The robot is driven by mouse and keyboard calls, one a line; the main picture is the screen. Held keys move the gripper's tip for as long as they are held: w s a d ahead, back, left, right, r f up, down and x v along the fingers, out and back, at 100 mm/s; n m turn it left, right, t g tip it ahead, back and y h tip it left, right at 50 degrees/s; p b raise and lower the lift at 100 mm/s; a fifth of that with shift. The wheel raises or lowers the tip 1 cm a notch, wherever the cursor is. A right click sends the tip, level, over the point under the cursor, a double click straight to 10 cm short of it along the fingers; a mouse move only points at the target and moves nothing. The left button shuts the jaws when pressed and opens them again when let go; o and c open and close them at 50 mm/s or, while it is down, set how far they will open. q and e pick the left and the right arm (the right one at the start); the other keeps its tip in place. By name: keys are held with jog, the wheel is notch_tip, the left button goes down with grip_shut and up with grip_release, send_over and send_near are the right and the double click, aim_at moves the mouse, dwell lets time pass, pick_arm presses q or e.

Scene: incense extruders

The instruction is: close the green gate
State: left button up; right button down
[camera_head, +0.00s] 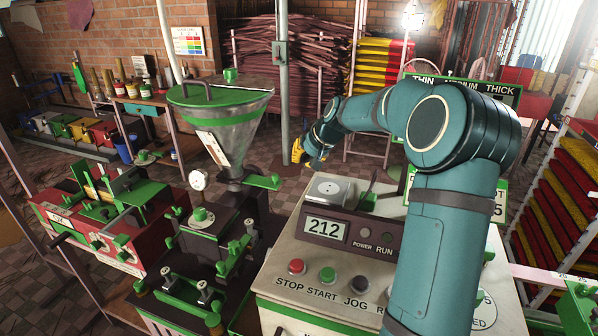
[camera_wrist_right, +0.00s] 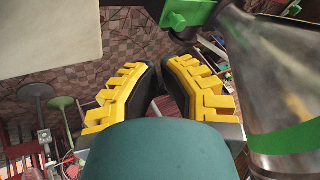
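The green gate (camera_head: 262,182) shows as a flat green handle with a knob, sticking out to the right at the neck under the metal hopper (camera_head: 232,130). In the right wrist view a green part with a round knob (camera_wrist_right: 187,12), probably the gate, is at the top, and the hopper (camera_wrist_right: 285,90) fills the right side. My right gripper (camera_head: 299,152) has yellow fingers and is above and to the right of the gate, apart from it. Its fingertips (camera_wrist_right: 158,64) are close together with nothing seen between them. My left gripper is not in view.
The control box (camera_head: 330,262) with a 212 display and coloured buttons stands right of the extruder. A grey pole (camera_head: 283,90) rises behind the gripper. A red and green machine (camera_head: 105,215) stands at left. A rack of yellow and red trays (camera_head: 375,75) is behind.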

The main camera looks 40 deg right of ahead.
jog(key=b, duration=0.2)
send_near(269, 179)
jog(key=f, duration=0.1)
jog(key=d+f, duration=0.1)
jog(key=f, duration=0.1)
jog(key=d+f, duration=0.1)
jog(key=shift+d+f, duration=0.1)
jog(key=shift+f, duration=0.2)
jog(key=w+p, duration=0.1)
jog(key=w+a+p, duration=0.1)
jog(key=w, duration=0.1)
jog(key=w+a+p, duration=0.1)
jog(key=shift+w+a, duration=0.25)
jog(key=shift+w, duration=0.15)
jog(key=shift+w+a, duration=0.1)
jog(key=shift+a, duration=0.05)
jog(key=shift+r, duration=0.1)
